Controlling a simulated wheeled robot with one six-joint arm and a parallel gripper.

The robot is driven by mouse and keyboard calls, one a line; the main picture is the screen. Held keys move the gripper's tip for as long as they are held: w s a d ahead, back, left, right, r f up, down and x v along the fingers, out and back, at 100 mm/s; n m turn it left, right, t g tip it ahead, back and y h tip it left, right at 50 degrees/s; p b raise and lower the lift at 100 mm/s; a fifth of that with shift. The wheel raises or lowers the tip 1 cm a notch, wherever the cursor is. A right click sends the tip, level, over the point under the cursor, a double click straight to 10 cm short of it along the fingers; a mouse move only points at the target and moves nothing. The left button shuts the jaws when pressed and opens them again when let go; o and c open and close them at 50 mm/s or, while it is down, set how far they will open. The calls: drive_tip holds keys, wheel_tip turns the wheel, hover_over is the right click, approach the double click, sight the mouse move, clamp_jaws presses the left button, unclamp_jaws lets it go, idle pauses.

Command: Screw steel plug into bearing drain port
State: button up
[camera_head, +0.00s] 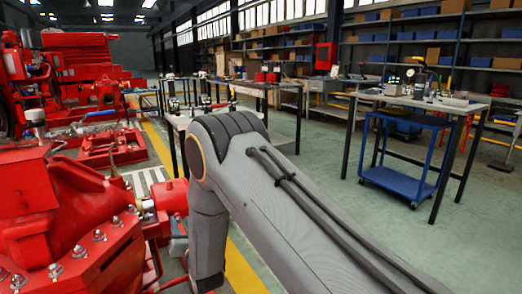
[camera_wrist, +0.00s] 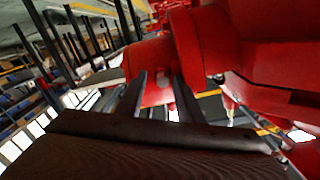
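In the wrist view, my gripper (camera_wrist: 159,74) shows two dark fingers standing apart, with a clear gap between them. I see no steel plug between the fingers. A red machine housing (camera_wrist: 235,40) fills the upper right, and a red block (camera_wrist: 150,58) lies just beyond the fingertips. I cannot tell whether the fingers touch it. I cannot make out the bearing drain port or the plug in either view. In the head view, my grey arm reaches down beside the red pump casing (camera_head: 75,215), and my gripper is out of sight.
A blue cart (camera_head: 400,180) stands by a workbench (camera_head: 425,102) at the right. Another bench (camera_head: 190,120) stands behind my arm. More red machinery (camera_head: 85,60) is at the back left. Green floor (camera_head: 310,200) is open to the right of my arm.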

drive_tip(key=shift+s+a, duration=0.2)
drive_tip(key=shift+a, duration=0.1)
drive_tip(key=shift+s+d, duration=0.1)
drive_tip(key=shift+s, duration=0.15)
drive_tip(key=p+v, duration=0.1)
drive_tip(key=v, duration=0.6)
drive_tip(key=s+d+r+g+h, duration=0.1)
drive_tip(key=d+r+g+h, duration=0.45)
drive_tip(key=d+r, duration=0.5)
drive_tip(key=s+d+r+g+h, duration=0.1)
drive_tip(key=s+d+r+g, duration=0.2)
drive_tip(key=s+d, duration=0.65)
drive_tip(key=s+d+r+n+g+h+p, duration=0.1)
drive_tip(key=s+d+r+g, duration=0.4)
drive_tip(key=s, duration=0.7)
drive_tip(key=s+d+r+g+h, duration=0.1)
drive_tip(key=s+d+g, duration=0.1)
drive_tip(key=s+d, duration=0.75)
drive_tip(key=d+r+m+p, duration=0.3)
drive_tip(key=d+r+p, duration=0.5)
drive_tip(key=p, duration=1)
drive_tip(key=shift+s+d+r+h, duration=0.25)
drive_tip(key=shift+d+r+h, duration=0.1)
drive_tip(key=shift+r, duration=0.45)
